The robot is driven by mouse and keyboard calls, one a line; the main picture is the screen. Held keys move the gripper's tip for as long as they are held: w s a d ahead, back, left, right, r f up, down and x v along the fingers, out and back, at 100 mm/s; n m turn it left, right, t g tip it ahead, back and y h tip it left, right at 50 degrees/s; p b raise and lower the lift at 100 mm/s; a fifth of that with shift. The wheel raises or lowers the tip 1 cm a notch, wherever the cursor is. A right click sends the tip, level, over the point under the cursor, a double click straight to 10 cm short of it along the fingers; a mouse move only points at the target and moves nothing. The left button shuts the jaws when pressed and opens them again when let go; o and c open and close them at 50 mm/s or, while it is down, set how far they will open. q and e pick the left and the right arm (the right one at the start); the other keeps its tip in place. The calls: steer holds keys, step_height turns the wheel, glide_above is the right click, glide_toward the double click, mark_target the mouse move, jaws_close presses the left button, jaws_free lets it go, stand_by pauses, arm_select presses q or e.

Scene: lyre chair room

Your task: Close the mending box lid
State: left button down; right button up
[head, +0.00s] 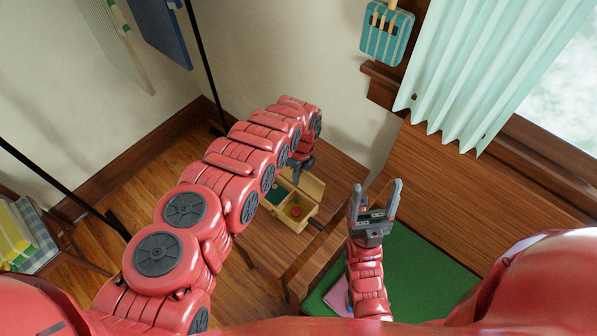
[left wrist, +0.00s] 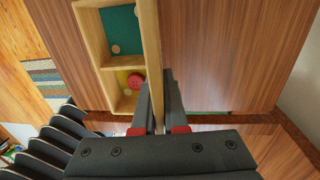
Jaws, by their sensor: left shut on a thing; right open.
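The mending box (head: 283,217) is a small pale wooden box on the wooden table. Its lid (head: 310,186) stands raised along the far right side. My left gripper (head: 298,172) is at the lid, partly hidden by its own arm. In the left wrist view the lid (left wrist: 151,40) is seen edge-on and runs down between the fingers of my left gripper (left wrist: 158,112), which are shut on it. The open box (left wrist: 92,50) shows a teal compartment and a yellow one with a red button (left wrist: 135,81). My right gripper (head: 376,205) is open and empty, right of the box.
The wooden table (head: 262,243) has bare room around the box. A green surface (head: 405,270) with a pink item (head: 338,295) lies below my right gripper. A wood panel (head: 450,190) and a pale curtain (head: 490,70) are at the right.

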arm_select(q)
steer(key=shift+s+a+r+t+h+p, duration=0.25)
steer(key=shift+t+h+p, duration=0.25)
steer(key=shift+p, duration=1.5)
steer(key=shift+s+a+r+t+h+p, duration=0.1)
steer(key=shift+s+a+t+h+p, duration=0.35)
steer(key=shift+p, duration=1.55)
steer(key=shift+f+t+h+p, duration=0.1)
steer(key=shift+t+h+p, duration=0.15)
steer(key=shift+p, duration=0.05)
steer(key=shift+a+f+t+h, duration=0.1)
steer(key=shift+f+t+h, duration=0.15)
steer(key=shift+t+h, duration=0.25)
steer(key=shift+f+t+h, duration=0.1)
steer(key=shift+t+h, duration=0.2)
steer(key=shift+s+a, duration=0.1)
steer(key=shift+s, duration=0.1)
